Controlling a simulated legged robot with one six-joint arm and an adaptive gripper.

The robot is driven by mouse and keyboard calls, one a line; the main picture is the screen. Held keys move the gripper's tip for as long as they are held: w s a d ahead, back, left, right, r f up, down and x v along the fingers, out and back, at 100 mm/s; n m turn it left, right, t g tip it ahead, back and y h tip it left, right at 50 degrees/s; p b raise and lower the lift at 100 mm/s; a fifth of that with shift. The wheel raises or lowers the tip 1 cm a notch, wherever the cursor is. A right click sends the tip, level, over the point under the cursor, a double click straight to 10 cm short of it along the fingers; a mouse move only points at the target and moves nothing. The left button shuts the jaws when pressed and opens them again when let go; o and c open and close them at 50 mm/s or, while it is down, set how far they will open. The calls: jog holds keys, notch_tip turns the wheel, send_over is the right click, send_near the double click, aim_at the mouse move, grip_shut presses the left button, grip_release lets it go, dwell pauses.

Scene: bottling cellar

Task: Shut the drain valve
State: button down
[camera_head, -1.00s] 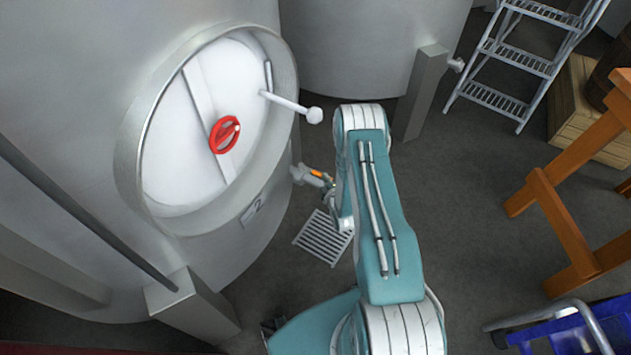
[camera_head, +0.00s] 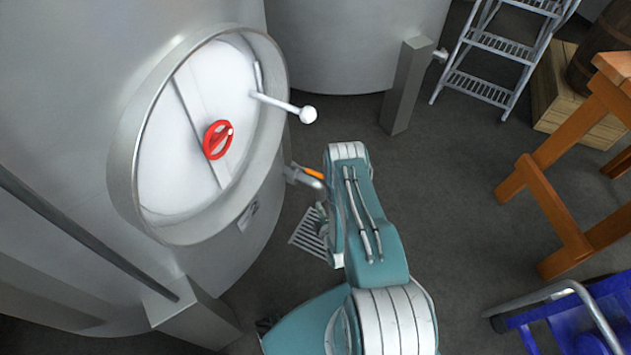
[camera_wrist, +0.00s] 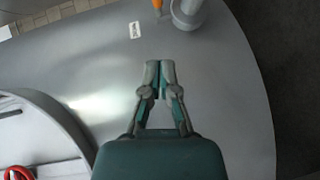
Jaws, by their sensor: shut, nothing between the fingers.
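The drain valve (camera_head: 303,177) is a small grey fitting low on the side of the tank, with an orange lever (camera_head: 314,173). In the head view the lever lies roughly along the outlet pipe. The lever (camera_wrist: 157,4) and the grey pipe (camera_wrist: 187,14) also show at the top edge of the wrist view, partly cut off. My gripper (camera_wrist: 160,78) is shut and empty, in front of the tank wall and apart from the valve. In the head view it is mostly hidden by my forearm, and part of it (camera_head: 322,212) shows just below the valve.
The grey tank (camera_head: 60,90) carries a round door with a red handwheel (camera_head: 217,140) and a protruding white-knobbed handle (camera_head: 307,115). A floor grate (camera_head: 308,238) lies below the valve. A post (camera_head: 406,85), a ladder (camera_head: 485,90) and a wooden trestle (camera_head: 550,205) stand to the right.

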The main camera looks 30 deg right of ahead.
send_near(309, 171)
jog(key=w+a+f, duration=0.1)
jog(key=w+a, duration=0.1)
jog(key=w+d, duration=0.1)
jog(key=w+d+f, duration=0.1)
jog(key=d, duration=0.1)
jog(key=shift+w+d, duration=0.3)
jog(key=shift+w, duration=0.1)
jog(key=shift+a+r, duration=0.1)
